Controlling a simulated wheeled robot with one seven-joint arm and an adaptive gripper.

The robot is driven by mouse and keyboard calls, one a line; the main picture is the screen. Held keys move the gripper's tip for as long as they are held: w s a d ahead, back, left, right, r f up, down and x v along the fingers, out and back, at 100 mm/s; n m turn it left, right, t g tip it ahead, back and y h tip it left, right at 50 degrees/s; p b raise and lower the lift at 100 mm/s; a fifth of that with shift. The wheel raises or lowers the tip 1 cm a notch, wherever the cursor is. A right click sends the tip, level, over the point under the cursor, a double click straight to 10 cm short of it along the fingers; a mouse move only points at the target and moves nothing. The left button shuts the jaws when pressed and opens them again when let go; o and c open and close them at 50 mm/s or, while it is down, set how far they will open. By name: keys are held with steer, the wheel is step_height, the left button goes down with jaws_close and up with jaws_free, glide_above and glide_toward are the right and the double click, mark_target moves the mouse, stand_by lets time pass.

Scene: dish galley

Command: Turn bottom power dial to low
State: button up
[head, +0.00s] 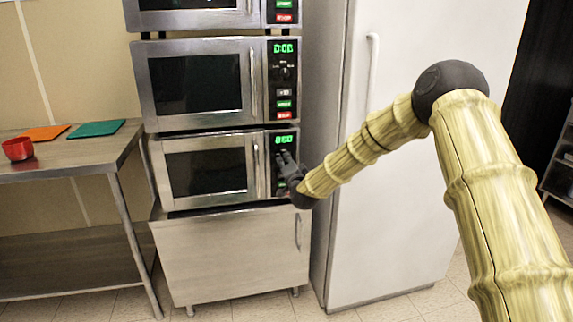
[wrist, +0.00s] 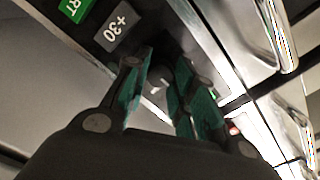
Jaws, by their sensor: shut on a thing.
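The bottom microwave (head: 207,169) of the stack stands on a metal cabinet, with a green display (head: 285,141) on its right-hand panel. My gripper (head: 284,160) is at this panel, just below the display, and covers the dial in the head view. In the wrist view my gripper (wrist: 162,86) has its green-padded fingers on either side of a small dark knob, the bottom power dial (wrist: 157,75). The fingers are shut on it. The dial is mostly hidden and its setting cannot be read. The +30 button (wrist: 119,27) shows beside the fingers.
The middle microwave (head: 196,83) is directly above, with its own dial (head: 285,73). The bottom door handle (head: 257,165) is close to my gripper's left. A white fridge (head: 352,235) stands right. A table (head: 90,157) with a red bowl (head: 17,149) is left.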

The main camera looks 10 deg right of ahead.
steer(key=shift+n, duration=0.3)
steer(key=n+p, duration=0.1)
steer(key=n, duration=0.4)
steer(key=shift+n, duration=0.3)
steer(key=n+p, duration=0.1)
steer(key=n, duration=0.4)
steer(key=shift+n, duration=0.3)
steer(key=shift+d, duration=0.1)
steer(key=o, duration=1.1)
steer(key=shift+c, duration=0.2)
steer(key=shift+s, duration=0.1)
steer(key=s, duration=1.2)
